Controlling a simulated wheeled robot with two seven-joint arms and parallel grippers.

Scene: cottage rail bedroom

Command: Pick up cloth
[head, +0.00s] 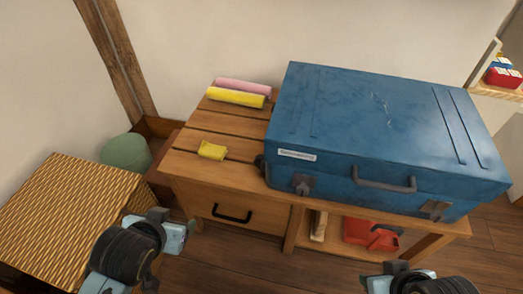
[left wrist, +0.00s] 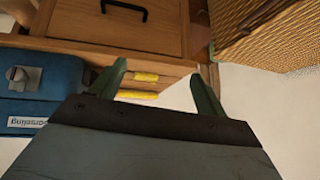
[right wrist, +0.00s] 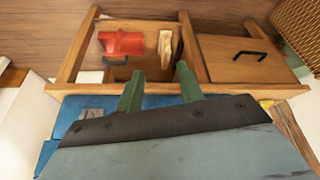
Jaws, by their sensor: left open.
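A small yellow folded cloth (head: 213,150) lies on the slatted top of the wooden bench, near its front left edge. In the left wrist view, a yellow piece that looks like the cloth (left wrist: 146,77) shows between the fingers, some way beyond them. My left gripper (left wrist: 157,72) is open and empty. In the head view the left arm is low, in front of the bench and short of the cloth. My right gripper (right wrist: 160,70) has its fingers apart with nothing between them. It is low in front of the bench's right part.
A large blue case (head: 385,120) covers the bench's right side, close to the cloth. A yellow roll (head: 236,97) and a pink roll (head: 243,86) lie behind the cloth. A drawer (head: 240,212) is below. A woven box (head: 70,215) stands left. A red item (head: 370,233) is on the shelf.

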